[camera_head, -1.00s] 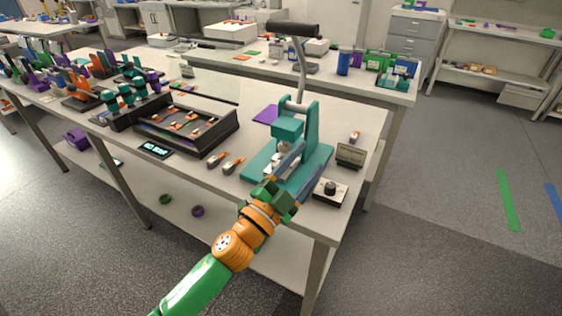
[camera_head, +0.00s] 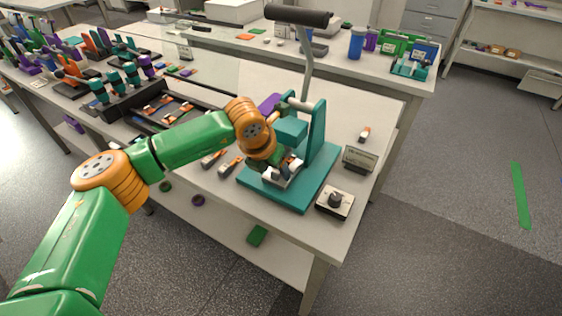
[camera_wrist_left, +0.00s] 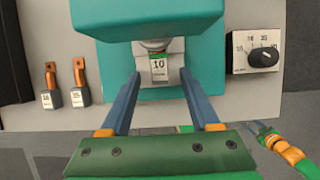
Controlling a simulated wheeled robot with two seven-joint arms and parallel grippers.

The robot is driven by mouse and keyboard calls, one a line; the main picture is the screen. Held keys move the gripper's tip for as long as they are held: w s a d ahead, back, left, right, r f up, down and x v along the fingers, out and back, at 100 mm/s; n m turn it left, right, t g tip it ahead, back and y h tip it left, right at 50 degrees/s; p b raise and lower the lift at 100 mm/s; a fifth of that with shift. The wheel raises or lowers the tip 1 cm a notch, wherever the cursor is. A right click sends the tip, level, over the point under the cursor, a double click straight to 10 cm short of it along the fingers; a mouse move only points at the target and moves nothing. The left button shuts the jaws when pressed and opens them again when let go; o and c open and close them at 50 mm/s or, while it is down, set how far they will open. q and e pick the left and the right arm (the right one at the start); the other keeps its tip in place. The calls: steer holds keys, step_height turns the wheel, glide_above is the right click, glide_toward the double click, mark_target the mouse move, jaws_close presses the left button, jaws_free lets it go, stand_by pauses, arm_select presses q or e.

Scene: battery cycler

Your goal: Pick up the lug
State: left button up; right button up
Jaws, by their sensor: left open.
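Two small copper-coloured pieces with grey labelled ends, which look like lugs, lie on the bench left of the teal press (camera_head: 318,150): a left one (camera_head: 213,158) and a right one (camera_head: 230,168). The wrist view shows the left one (camera_wrist_left: 51,88) and the right one (camera_wrist_left: 80,85) outside my fingers. My right gripper (camera_wrist_left: 262,130) shows small at the wrist view's edge.
A knob box (camera_head: 335,201) and a small display (camera_head: 359,159) stand right of the press. The press lever (camera_head: 300,15) rises above it. A dark tray (camera_head: 150,115) with copper pieces stands to the left. The front bench edge is close.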

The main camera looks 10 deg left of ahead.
arm_select(q)
steer(key=shift+w+f, duration=0.2)
steer(key=shift+f, duration=0.15)
steer(key=shift+s+r, duration=0.1)
steer(key=shift+s, duration=0.05)
steer(key=c, duration=0.4)
jaws_close()
steer(key=shift+r, duration=0.1)
